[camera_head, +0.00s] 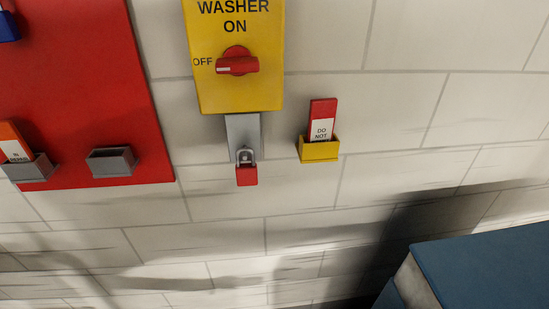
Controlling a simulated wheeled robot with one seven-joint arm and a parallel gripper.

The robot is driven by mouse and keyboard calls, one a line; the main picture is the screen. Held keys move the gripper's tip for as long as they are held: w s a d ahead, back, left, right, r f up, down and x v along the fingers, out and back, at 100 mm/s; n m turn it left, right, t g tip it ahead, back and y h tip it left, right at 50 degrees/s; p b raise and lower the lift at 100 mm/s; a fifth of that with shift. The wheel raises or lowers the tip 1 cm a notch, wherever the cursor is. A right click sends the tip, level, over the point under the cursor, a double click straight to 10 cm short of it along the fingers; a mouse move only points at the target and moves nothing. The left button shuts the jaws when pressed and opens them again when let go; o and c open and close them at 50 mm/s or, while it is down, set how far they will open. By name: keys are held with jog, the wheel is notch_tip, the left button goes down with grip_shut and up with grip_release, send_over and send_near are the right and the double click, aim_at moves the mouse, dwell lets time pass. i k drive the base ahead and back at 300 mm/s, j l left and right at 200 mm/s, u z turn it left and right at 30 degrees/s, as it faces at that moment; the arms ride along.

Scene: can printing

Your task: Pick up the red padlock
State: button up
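The red padlock (246,176) hangs by its silver shackle from a grey metal plate (243,133) on the wall. The plate is below the yellow "WASHER ON" switch panel (233,92). The padlock is upright with its red body at the bottom. Whether the shackle is locked cannot be told. My gripper is not in view.
A yellow holder (319,150) with a red "DO NOT" tag (322,118) is right of the padlock. A red board (75,85) with grey holders (111,162) is at left. A blue-topped block (480,270) stands at lower right. Wall below the padlock is clear.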

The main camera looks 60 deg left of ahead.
aim_at(246, 173)
jog(key=u, duration=1.55)
jog(key=l+u, duration=0.1)
jog(key=l, duration=0.15)
jog(key=k+l+u, duration=0.1)
jog(key=l, duration=0.1)
